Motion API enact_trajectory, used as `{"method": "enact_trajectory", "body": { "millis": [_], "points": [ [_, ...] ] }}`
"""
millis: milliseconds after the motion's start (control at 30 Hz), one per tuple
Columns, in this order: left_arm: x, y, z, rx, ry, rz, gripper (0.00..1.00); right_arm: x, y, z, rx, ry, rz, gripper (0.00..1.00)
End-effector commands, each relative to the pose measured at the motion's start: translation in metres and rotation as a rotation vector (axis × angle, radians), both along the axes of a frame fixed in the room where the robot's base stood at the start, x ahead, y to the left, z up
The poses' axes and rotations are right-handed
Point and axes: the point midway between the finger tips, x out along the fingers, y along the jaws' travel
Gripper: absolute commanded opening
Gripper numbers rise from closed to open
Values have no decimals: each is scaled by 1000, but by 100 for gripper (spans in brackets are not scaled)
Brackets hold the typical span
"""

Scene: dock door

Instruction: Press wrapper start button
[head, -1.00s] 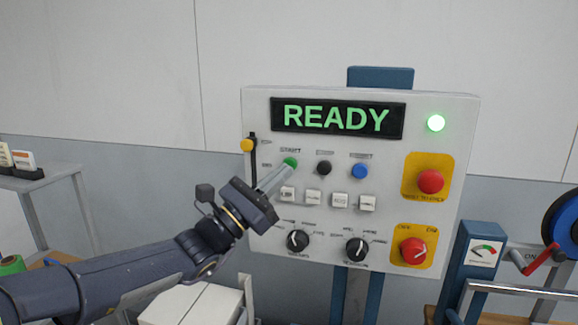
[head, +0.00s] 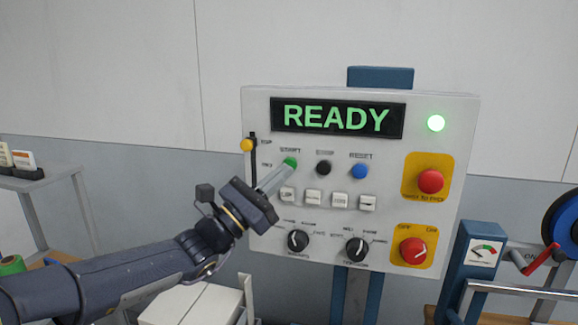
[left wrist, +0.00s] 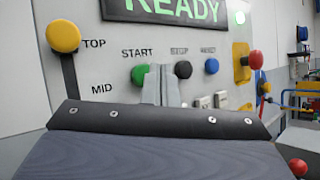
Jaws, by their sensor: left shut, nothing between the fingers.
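The green START button (head: 290,162) is on the grey control panel (head: 460,125), left of a black button (head: 323,168) and a blue RESET button (head: 360,171). My left gripper (head: 286,170) is shut and empty, its fingertips at the lower edge of the green button. In the left wrist view the fingers (left wrist: 160,84) overlap the right side of the green button (left wrist: 139,74). I cannot tell whether they touch it. The display (head: 338,118) reads READY and the lamp (head: 436,123) glows green. My right gripper is not in view.
A yellow-knobbed lever (head: 247,145) is at the panel's left edge, close to my fingers. White square buttons (head: 340,200) and black dials (head: 298,240) lie below. Free space lies left of the panel.

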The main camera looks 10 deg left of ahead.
Motion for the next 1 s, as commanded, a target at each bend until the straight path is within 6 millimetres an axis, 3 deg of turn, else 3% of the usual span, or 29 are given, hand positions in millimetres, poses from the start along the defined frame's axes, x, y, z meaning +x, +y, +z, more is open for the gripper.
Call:
{"method": "enact_trajectory", "body": {
  "millis": [1000],
  "points": [
    [9, 0, 0, 0, 0, 0, 0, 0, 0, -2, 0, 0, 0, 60]
  ]
}}
